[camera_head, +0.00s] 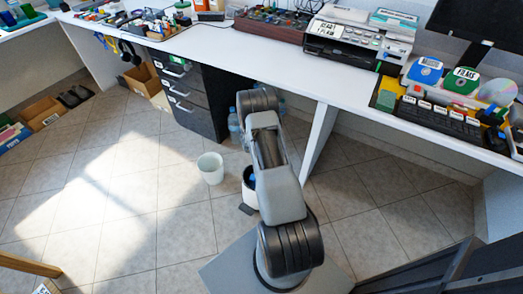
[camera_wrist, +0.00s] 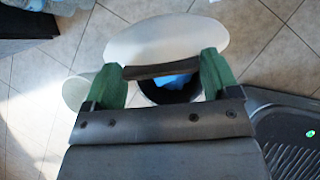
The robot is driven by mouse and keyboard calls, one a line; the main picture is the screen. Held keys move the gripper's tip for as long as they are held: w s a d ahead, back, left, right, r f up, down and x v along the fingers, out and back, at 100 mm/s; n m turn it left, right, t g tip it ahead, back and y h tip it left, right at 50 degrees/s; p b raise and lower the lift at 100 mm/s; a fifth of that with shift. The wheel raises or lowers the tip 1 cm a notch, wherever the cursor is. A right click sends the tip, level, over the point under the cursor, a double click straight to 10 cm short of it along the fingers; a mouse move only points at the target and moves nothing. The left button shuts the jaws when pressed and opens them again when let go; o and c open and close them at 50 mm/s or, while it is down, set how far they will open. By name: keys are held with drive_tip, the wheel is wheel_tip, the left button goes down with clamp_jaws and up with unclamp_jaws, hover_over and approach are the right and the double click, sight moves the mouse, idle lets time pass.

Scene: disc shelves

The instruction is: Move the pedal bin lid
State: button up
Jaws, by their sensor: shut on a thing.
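The pedal bin (camera_head: 249,196) stands on the tiled floor below the desk, partly hidden behind my arm, with its black pedal (camera_head: 247,209) at the front. In the wrist view the pale round lid (camera_wrist: 180,40) stands raised at the back of the bin opening. The bin's dark opening (camera_wrist: 150,93) shows below it with something blue (camera_wrist: 172,80) inside. My gripper (camera_wrist: 162,72) has green fingers on either side of the lid's near dark edge and is shut on the lid. My arm hides the gripper in the head view.
An open white bucket (camera_head: 210,168) stands on the floor left of the pedal bin. Water bottles (camera_head: 234,124) stand by the dark drawer unit (camera_head: 192,98). The white desk (camera_head: 300,72) and its support panel (camera_head: 318,138) are close behind.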

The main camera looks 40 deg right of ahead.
drive_tip(key=shift+s+f, duration=0.1)
drive_tip(key=shift+f, duration=0.05)
idle(0.7)
drive_tip(key=o, duration=1.1)
drive_tip(key=shift+o, duration=0.2)
drive_tip(key=p+v, duration=0.3)
drive_tip(key=v, duration=1.1)
drive_tip(key=shift+c, duration=0.2)
